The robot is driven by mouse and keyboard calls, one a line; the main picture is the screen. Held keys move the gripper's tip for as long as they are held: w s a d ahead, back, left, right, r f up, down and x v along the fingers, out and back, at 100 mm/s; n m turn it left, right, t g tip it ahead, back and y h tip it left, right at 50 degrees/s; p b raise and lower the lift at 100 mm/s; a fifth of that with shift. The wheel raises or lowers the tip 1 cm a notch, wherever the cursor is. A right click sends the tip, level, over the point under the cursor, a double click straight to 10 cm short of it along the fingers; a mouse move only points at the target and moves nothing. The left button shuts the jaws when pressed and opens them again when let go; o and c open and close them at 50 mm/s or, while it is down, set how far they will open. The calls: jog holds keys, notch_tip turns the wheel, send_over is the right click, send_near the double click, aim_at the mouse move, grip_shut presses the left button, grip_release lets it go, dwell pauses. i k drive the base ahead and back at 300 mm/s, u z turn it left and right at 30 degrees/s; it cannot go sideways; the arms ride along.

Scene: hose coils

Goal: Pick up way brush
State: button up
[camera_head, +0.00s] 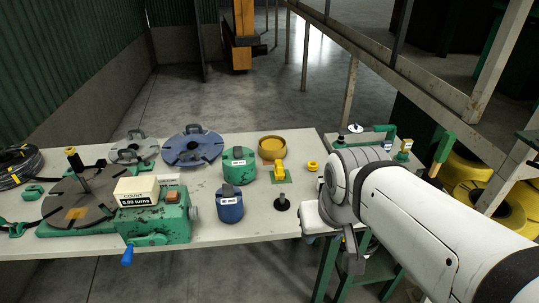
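My white arm reaches in from the right. My gripper (352,256) hangs at the bench's right front edge, partly hidden by my wrist. I cannot tell whether its fingers are open or shut, and I see nothing clearly held. I cannot identify the way brush for certain. Small items on the stand at the right, including a green piece with a pale top (404,149), are too small to name.
The bench (262,222) holds a green winder with a counter box (136,190), a blue disc (192,147), a green pot (239,166), a blue pot (229,205), a yellow dish (272,147) and a black-based knob (281,202). Yellow coils (490,205) lie at right.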

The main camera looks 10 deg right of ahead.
aim_at(278, 168)
jog(key=z, duration=0.05)
jog(key=i, duration=1)
jog(key=u, duration=0.05)
